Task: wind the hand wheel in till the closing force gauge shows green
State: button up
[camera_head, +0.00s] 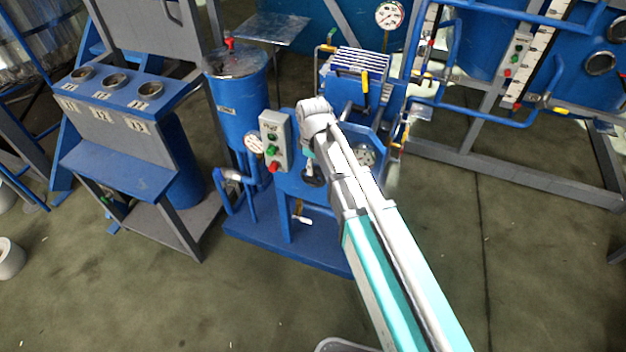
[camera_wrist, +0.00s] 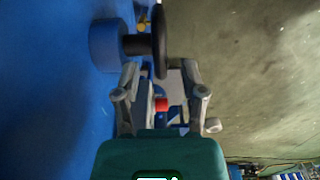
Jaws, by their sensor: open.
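The black hand wheel (camera_wrist: 160,42) shows nearly edge-on in the wrist view, beside a round blue hub (camera_wrist: 104,44). My gripper (camera_wrist: 160,67) is open, with one finger on each side of the wheel's lower edge; I cannot tell whether either touches it. Nothing is seen held. In the head view a dark round part (camera_head: 313,177), probably the wheel, shows below the end of my arm at the blue press.
A grey button box (camera_head: 274,141) with green and red buttons stands just left of my wrist. A blue tank (camera_head: 238,100) with a small gauge (camera_head: 254,144) is behind it. A blue-grey bench (camera_head: 120,165) is at left. The floor (camera_head: 510,250) at right is clear.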

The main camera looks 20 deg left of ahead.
aim_at(313, 186)
jog(key=shift+f+b, duration=2.25)
jog(key=shift+f, duration=0.35)
jog(key=shift+c, duration=0.2)
grip_shut()
